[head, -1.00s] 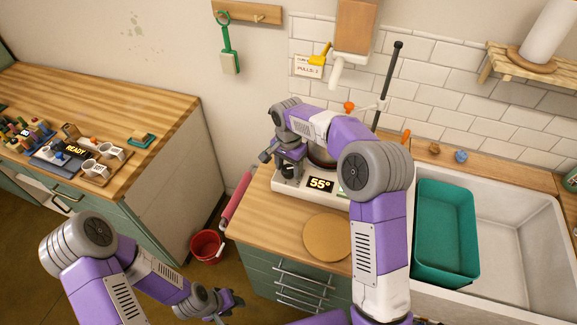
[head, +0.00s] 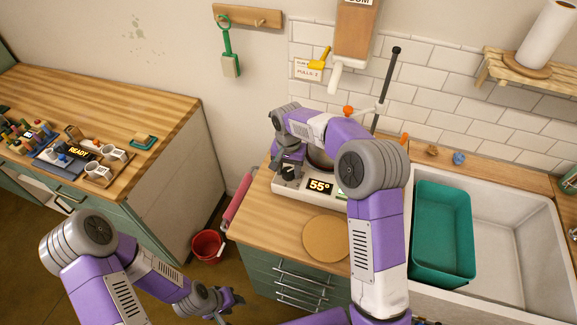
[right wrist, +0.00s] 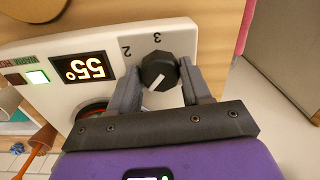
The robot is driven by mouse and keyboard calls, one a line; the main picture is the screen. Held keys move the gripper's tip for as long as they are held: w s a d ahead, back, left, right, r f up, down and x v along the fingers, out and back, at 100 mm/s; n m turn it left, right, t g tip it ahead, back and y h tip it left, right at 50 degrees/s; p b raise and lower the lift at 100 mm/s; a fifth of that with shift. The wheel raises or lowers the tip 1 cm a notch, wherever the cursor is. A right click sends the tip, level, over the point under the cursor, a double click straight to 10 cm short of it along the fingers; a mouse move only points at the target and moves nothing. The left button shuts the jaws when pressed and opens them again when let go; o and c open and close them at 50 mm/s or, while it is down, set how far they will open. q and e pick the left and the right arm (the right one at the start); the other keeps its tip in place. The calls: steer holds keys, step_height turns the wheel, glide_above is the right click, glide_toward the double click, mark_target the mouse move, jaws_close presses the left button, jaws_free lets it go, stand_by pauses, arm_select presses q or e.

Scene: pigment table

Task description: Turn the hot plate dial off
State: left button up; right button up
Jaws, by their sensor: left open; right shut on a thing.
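The white hot plate (head: 290,187) sits on the wooden counter, its front display reading 55°. Its round black dial (right wrist: 159,70) with a white pointer mark shows in the right wrist view, with the numbers 3 and 2 printed beside it. My right gripper (right wrist: 162,82) is shut on the dial, one finger on each side. In the head view my right gripper (head: 288,172) is at the plate's left front end, and my arm hides much of the plate. My left gripper (head: 230,298) is open and empty, low over the floor in front of the counter.
A round cork mat (head: 326,238) lies in front of the plate. A black stand rod (head: 388,85) rises behind it. A green tub (head: 443,235) sits in the white sink at right. A red bucket (head: 207,245) stands on the floor between the counters.

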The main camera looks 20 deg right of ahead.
mark_target(289, 171)
steer(key=n+p, duration=0.1)
steer(key=n, duration=0.3)
steer(key=shift+r+n+p, duration=0.1)
steer(key=shift+n+p, duration=0.7)
steer(key=shift+n, duration=1.1)
steer(key=o, duration=1)
steer(key=shift+o, duration=0.2)
step_height(289, 171, up, 8)
steer(key=shift+f+p, duration=0.25)
steer(key=shift+p, duration=0.05)
